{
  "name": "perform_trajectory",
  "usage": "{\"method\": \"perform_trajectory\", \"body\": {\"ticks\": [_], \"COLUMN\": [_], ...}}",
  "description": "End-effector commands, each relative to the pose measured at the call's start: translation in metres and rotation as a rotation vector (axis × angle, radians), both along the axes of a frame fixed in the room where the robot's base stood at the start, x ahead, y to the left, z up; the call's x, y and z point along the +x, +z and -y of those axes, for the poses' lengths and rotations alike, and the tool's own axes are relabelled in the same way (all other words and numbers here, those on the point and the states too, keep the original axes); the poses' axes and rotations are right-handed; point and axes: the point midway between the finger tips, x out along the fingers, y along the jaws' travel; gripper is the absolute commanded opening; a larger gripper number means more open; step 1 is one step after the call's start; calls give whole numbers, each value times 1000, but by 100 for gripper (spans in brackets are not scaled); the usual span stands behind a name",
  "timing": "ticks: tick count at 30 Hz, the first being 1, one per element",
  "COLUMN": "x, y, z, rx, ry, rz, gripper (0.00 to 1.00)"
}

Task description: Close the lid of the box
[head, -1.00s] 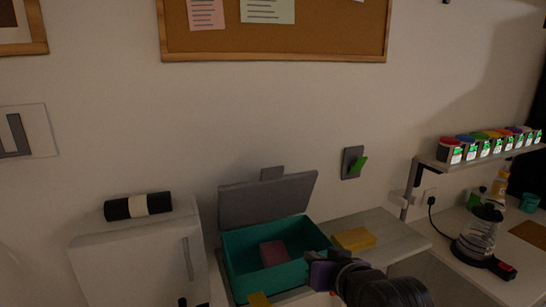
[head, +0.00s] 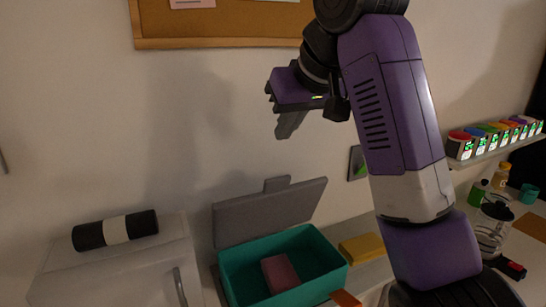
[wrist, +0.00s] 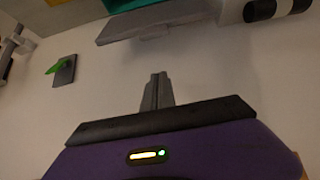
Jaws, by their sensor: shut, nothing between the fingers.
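The teal box (head: 231,268) stands open on the counter, with a pink block (head: 280,273) inside. Its grey lid (head: 265,215) is raised and leans back at the rear of the box, a small tab on its top edge. My gripper (head: 281,136) is shut and empty, in the air above the lid and apart from it. In the wrist view the closed fingers (wrist: 155,78) point toward the wall and lid. There the lid (wrist: 150,24) shows at the top, with a strip of the teal box (wrist: 122,4) beyond it.
A yellow block (head: 362,248) lies right of the box. A white cabinet with a black-and-white roll (head: 115,230) on it stands left. The spice shelf (head: 480,151), a glass pot and bottles are at right. A cork board (head: 215,30) hangs above.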

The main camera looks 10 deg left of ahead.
Motion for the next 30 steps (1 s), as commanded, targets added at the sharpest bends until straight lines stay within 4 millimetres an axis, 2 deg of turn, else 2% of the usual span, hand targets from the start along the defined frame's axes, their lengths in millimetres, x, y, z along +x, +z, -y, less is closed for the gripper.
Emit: {"method": "perform_trajectory", "body": {"ticks": [5, 21, 30], "x": [6, 53, 29], "y": [-9, -77, -86], "z": [-4, -36, -19], "rx": [-4, -5, -4], "ry": [1, -1, 0], "rz": [-7, -5, -3], "gripper": [0, 0, 0]}}
